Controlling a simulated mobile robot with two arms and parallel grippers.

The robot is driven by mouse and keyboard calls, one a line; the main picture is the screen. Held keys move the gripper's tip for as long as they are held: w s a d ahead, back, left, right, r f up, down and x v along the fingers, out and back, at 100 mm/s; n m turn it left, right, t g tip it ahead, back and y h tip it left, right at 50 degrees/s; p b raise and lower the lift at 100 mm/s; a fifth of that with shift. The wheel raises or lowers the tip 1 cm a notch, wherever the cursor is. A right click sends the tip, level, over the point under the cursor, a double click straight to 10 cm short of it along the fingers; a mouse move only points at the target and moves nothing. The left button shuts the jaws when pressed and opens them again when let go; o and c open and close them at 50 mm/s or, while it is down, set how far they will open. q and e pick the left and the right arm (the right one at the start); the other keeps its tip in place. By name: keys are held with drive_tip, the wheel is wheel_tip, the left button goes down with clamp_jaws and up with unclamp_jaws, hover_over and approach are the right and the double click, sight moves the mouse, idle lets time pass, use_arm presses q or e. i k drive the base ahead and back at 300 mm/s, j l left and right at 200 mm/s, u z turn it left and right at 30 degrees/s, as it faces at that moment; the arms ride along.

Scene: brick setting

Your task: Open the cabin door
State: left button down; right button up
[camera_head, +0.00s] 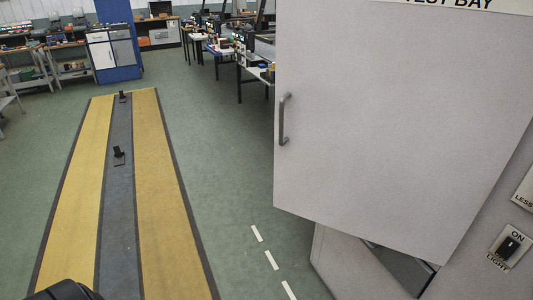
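The cabin door (390,120) is a large pale grey panel filling the right half of the view. A grey vertical bar handle (284,120) sits near its left edge. The door's lower edge slants over a pale cabin base (350,265), with a dark gap (400,266) below it. The door looks ajar, but how far is hard to tell. Neither gripper is in view, and nothing touches the handle. A dark rounded part at the bottom left appears to be my own.
A light switch (509,246) is on the wall at lower right. A sign (460,4) reads "TEST BAY". Green floor lies left of the door, with a yellow-and-grey strip (155,190) holding small black fixtures. Workbenches (255,72) stand behind.

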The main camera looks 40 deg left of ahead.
sight(396, 122)
drive_tip(key=i+j+u, duration=0.1)
drive_tip(key=i+j, duration=0.25)
drive_tip(key=i+j+u, duration=0.15)
drive_tip(key=i+j, duration=0.2)
drive_tip(key=j, duration=0.2)
